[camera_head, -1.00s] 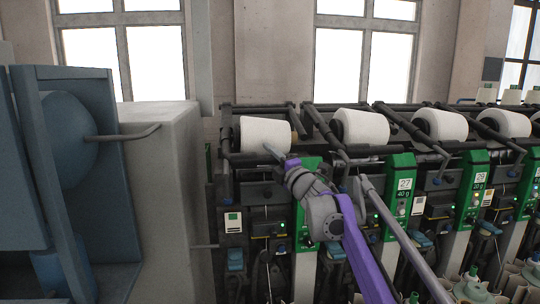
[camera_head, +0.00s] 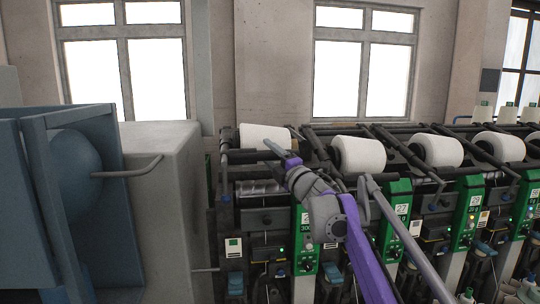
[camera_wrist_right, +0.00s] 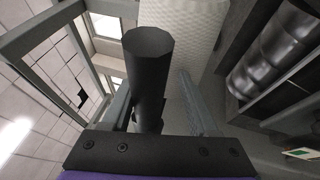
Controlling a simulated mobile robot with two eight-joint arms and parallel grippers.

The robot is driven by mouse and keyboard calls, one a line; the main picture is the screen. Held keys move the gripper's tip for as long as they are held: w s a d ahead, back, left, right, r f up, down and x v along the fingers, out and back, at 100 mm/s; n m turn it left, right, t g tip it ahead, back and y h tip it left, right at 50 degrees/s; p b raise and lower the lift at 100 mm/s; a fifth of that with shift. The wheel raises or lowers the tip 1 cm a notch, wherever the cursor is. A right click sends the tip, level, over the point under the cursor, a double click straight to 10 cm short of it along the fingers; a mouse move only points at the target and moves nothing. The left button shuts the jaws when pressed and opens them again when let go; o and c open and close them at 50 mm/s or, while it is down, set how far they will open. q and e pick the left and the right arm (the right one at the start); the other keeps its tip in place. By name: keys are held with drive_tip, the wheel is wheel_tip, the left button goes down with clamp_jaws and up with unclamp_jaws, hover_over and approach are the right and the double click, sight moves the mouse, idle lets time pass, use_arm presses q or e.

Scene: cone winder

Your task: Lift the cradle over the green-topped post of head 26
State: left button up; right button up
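The white cone (camera_head: 262,136) on the cradle of the leftmost head stands raised, with the metal drum (camera_head: 258,187) bare below it. The green-topped post (camera_head: 305,245) of that head is partly covered by my right arm; its head number is hard to read. My right gripper (camera_head: 273,148) is at the right end of the cone. In the right wrist view the dark cradle handle (camera_wrist_right: 147,85) lies between my fingers, close to the left one. The cone (camera_wrist_right: 185,22) is behind it and the grooved drum (camera_wrist_right: 275,60) at the right. My left gripper is not in view.
More heads with white cones (camera_head: 358,154) and green posts (camera_head: 396,215) stand in a row to the right. A grey cabinet (camera_head: 165,220) with a bent bar (camera_head: 130,172) and a blue machine part (camera_head: 80,190) stand on the left. Windows are behind.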

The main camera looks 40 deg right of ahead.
drive_tip(key=shift+s, duration=0.1)
drive_tip(key=b+v, duration=0.1)
drive_tip(key=v, duration=0.9)
drive_tip(key=shift+s+f+b, duration=0.15)
drive_tip(key=shift+s+b, duration=0.15)
drive_tip(key=shift+s, duration=0.05)
drive_tip(key=shift+a, duration=0.1)
idle(0.9)
